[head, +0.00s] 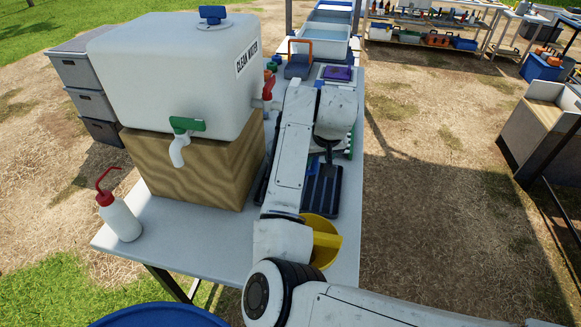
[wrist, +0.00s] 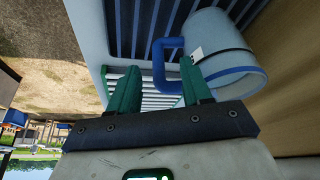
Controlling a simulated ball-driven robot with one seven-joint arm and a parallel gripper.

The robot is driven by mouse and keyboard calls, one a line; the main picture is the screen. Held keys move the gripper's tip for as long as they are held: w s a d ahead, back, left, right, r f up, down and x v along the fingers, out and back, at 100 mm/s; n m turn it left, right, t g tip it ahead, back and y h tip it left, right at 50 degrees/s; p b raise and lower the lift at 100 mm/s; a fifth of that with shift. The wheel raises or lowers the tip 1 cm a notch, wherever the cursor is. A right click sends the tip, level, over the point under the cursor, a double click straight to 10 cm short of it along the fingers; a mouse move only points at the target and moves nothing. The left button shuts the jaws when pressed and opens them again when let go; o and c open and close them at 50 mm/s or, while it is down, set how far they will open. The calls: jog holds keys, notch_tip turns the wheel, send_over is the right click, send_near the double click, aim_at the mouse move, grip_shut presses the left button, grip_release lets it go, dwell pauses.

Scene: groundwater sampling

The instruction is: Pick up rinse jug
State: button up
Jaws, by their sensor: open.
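The rinse jug (wrist: 228,62) shows in the wrist view as a pale grey jug with a blue rim band and a blue handle (wrist: 160,66). It appears tilted in this turned view, on or against a dark slatted rack. My gripper (wrist: 162,82) is open, with its two green fingers apart. The blue handle lies between the fingers in the picture; I cannot tell whether it is within their reach. The right finger overlaps the jug's side. In the head view my arm hides the gripper and most or all of the jug.
A white clean-water tank (head: 170,75) stands on a wooden block (head: 195,175), left of my arm. A dark slatted rack (head: 323,192) and a yellow container (head: 325,240) lie close by my arm. A red-capped wash bottle (head: 120,218) stands on the table's left end.

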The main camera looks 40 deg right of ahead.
aim_at(316, 163)
jog(key=shift+d+p+x, duration=0.15)
jog(key=shift+p+x, duration=0.05)
jog(key=shift+x, duration=1.2)
jog(key=shift+d+p+x, duration=0.15)
jog(key=shift+x, duration=1.2)
jog(key=shift+w+r, duration=0.1)
jog(key=shift+w, duration=0.05)
grip_shut()
jog(key=shift+r, duration=0.1)
